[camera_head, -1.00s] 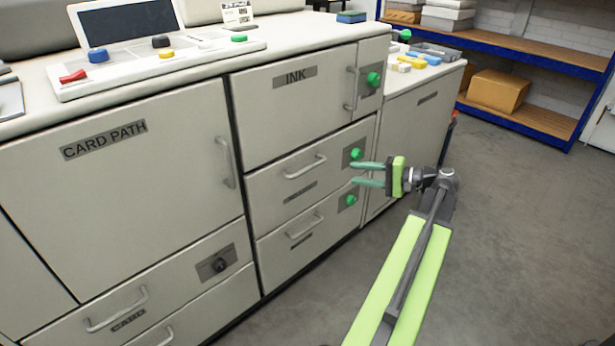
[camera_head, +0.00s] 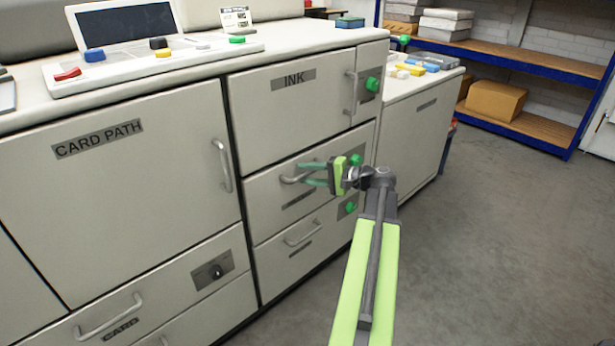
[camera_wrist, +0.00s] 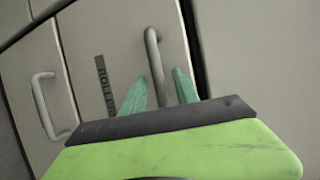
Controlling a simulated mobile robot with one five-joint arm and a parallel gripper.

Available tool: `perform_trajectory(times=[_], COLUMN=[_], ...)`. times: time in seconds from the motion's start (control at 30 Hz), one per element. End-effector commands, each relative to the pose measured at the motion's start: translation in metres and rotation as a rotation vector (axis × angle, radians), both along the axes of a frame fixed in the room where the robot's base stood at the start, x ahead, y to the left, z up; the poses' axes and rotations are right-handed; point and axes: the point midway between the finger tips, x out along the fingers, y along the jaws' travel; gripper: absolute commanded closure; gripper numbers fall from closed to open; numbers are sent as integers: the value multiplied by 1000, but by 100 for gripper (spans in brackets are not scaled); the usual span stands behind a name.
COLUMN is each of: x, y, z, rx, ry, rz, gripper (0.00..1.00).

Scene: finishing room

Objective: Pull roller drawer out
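In the wrist view my fingertips (camera_wrist: 160,82) lie on either side of the bar. I cannot tell whether they touch it. My fingers hide part of the handle in the head view.
A lower drawer handle (camera_head: 302,236) sits just below, and green knobs (camera_head: 372,84) are on the panels. The CARD PATH door (camera_head: 120,200) is to the left. A blue-edged shelf (camera_head: 540,70) stands at the back right. The grey floor (camera_head: 480,260) on the right is clear.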

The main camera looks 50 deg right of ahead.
Motion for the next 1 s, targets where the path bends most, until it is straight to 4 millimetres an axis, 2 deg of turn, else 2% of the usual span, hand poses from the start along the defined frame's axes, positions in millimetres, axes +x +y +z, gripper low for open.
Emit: perform_trajectory(times=[0.23, 0.5, 1.0], x=[1, 0, 0], y=[0, 0, -1], z=[0, 0, 0], rx=[0, 0, 0], ry=[0, 0, 0], rz=[0, -1, -2], gripper=[64, 99, 100])
